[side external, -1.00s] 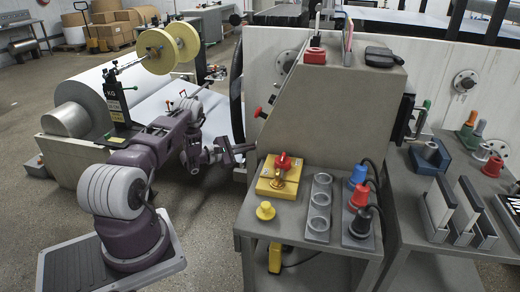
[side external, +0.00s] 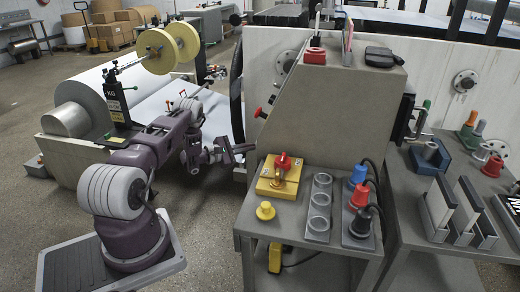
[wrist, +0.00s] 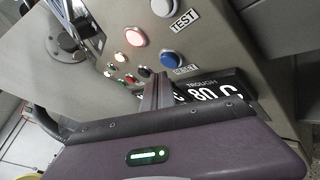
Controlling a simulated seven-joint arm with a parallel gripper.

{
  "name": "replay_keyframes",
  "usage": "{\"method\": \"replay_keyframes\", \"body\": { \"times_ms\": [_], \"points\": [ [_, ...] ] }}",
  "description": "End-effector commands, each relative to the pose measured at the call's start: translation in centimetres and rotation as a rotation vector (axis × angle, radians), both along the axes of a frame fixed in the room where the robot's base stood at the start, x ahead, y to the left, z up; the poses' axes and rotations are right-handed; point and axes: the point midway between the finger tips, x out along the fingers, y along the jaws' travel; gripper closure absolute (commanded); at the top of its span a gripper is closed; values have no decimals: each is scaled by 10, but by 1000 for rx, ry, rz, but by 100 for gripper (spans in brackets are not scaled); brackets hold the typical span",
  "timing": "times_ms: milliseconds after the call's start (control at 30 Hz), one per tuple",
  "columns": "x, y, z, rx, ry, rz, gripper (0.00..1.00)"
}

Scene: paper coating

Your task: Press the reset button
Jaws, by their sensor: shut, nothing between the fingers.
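In the wrist view a blue round button (wrist: 170,58) sits on a grey panel, with a partly covered label (wrist: 186,70) beside it that seems to read RESET. My gripper (wrist: 159,78) is shut and empty, its fingertips just below the blue button in the picture. I cannot tell whether they touch it. In the side external view my gripper (side external: 250,148) is at the left side of the grey console (side external: 325,115); the button panel is hidden there.
A white button (wrist: 163,7) labelled TEST is above the blue one, and several small coloured buttons and lights (wrist: 124,57) are to the left. A TROUGH display (wrist: 207,90) is close to the fingers. A table (side external: 290,226) with a yellow lock box (side external: 270,190) stands right of my gripper.

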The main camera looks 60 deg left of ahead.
Motion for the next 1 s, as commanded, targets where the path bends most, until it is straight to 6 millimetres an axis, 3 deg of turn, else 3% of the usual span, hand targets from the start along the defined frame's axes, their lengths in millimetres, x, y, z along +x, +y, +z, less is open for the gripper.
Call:
{"method": "replay_keyframes", "body": {
  "times_ms": [1000],
  "points": [
    [9,-9,0,1,0,0,100]
  ]
}}
